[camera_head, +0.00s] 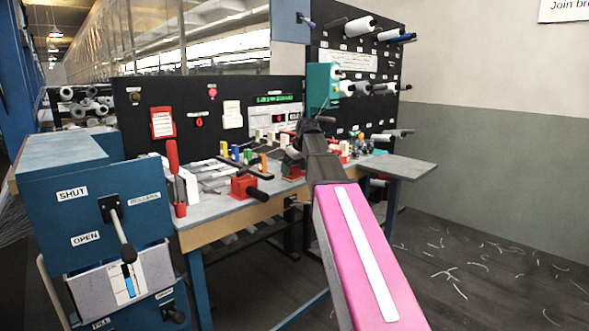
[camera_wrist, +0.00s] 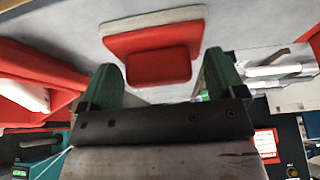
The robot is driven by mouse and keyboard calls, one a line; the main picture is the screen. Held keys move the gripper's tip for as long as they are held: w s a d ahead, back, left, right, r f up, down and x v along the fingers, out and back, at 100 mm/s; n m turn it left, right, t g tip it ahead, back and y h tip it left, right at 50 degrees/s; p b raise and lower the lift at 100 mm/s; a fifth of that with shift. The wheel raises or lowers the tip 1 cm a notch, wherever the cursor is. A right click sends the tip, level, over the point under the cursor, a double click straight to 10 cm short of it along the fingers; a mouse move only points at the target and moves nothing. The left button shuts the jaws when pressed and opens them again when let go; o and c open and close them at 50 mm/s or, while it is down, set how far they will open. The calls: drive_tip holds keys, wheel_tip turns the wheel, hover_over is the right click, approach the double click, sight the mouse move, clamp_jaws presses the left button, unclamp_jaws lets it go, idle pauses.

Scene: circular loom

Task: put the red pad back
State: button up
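A red pad-like block (camera_wrist: 150,62) with a pale far edge shows in the wrist view over the grey bench top. It lies between and beyond my green fingertips. My gripper (camera_wrist: 162,70) is open, with its two fingers spread wide; I cannot tell whether either touches the block. In the head view my gripper (camera_head: 292,152) is over the back middle of the bench, and my arm hides part of that area. What is under the gripper is too small there to identify surely.
The bench (camera_head: 225,207) carries a red black-handled clamp (camera_head: 246,187), an upright red-handled tool (camera_head: 174,165) and several coloured spools. A black panel (camera_head: 140,95) with a red-framed card (camera_head: 162,122) stands behind. A blue lever cabinet (camera_head: 75,215) is at left. Open floor lies right.

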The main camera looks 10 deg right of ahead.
drive_tip(key=v, duration=1.2)
drive_tip(key=shift+s, duration=0.1)
